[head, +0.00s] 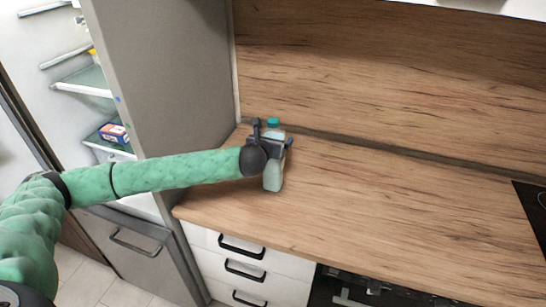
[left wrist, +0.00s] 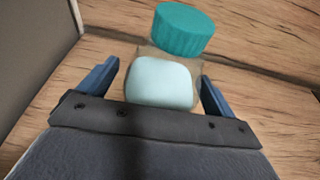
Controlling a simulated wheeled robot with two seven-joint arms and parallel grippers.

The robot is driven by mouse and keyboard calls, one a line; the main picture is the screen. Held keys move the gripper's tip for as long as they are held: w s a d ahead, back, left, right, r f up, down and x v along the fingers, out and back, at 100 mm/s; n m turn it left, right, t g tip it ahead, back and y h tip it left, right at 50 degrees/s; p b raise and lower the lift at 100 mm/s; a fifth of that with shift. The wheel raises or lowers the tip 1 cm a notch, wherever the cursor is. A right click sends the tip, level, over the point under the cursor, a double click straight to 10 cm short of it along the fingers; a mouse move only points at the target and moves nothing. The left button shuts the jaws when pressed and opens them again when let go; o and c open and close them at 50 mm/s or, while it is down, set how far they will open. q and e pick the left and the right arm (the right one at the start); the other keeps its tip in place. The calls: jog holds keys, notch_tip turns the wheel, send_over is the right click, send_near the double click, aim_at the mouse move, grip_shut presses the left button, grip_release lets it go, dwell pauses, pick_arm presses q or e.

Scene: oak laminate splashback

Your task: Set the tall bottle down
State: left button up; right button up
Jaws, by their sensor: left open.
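The tall bottle (head: 273,175) has a pale body and a teal cap. It stands upright on the wooden counter (head: 380,210), near the left end by the grey cabinet side. My left gripper (head: 273,141) is around its upper part, with the jaws open. In the left wrist view the bottle (left wrist: 160,82) sits between the two blue fingers (left wrist: 158,90), with a visible gap on each side. The bottle's base is out of sight in that view. My right gripper is not in view.
A wooden splashback (head: 390,75) runs behind the counter. An open fridge (head: 85,85) stands at the left, beyond the grey panel (head: 170,80). A black hob (head: 535,200) is at the right edge. The counter's middle is clear.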

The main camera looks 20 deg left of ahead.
pick_arm(q)
jog(key=c, duration=2)
jog(key=shift+r, duration=0.1)
jog(key=shift+r, duration=0.1)
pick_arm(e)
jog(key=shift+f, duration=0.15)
